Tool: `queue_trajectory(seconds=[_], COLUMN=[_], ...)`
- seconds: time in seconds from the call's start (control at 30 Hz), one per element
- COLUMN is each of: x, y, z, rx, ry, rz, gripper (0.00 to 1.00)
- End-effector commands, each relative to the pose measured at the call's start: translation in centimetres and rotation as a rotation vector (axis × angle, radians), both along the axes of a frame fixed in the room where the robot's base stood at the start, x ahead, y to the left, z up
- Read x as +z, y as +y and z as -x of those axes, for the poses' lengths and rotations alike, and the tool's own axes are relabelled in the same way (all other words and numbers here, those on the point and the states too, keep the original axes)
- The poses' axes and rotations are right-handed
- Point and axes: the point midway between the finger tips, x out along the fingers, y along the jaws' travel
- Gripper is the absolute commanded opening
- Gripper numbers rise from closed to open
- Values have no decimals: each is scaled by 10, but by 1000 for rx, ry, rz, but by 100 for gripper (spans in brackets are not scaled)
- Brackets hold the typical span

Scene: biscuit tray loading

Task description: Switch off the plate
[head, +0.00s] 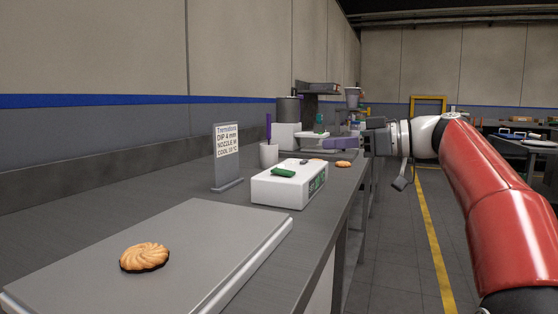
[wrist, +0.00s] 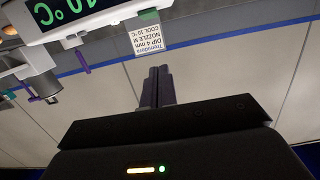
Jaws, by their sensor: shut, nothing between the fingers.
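A white box-shaped unit (head: 275,188) stands on the bench, with green digits on a dark display on its right-hand face. A white unit with a green temperature readout (wrist: 80,12) also shows upside down at the top left of the wrist view. My gripper (head: 327,145) is beyond the white unit in the head view, above the bench's right edge. In the wrist view my gripper (wrist: 157,73) has its fingers together, holding nothing and apart from the unit.
A green object (head: 283,172) lies on the white unit. A grey slab (head: 205,225) with a biscuit (head: 144,257) is in the foreground. An upright sign (head: 227,155) and a cup (head: 268,153) stand behind.

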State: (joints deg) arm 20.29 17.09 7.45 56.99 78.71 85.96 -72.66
Motion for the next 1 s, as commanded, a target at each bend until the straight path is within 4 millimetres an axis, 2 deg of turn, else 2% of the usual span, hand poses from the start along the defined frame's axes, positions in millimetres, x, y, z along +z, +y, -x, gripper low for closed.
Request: queue_trajectory(seconds=[0.33, 0.47, 0.67, 0.97, 1.0], x=[2, 2, -1, -9, -16], y=[-1, 5, 34, 94, 96], z=[-1, -2, -12, -34, -35], rx=[6, 8, 11, 10, 8], ry=[-14, -13, -10, -11, -8], rz=[-5, -5, -6, -6, -5], gripper=[0, 0, 0, 0, 0])
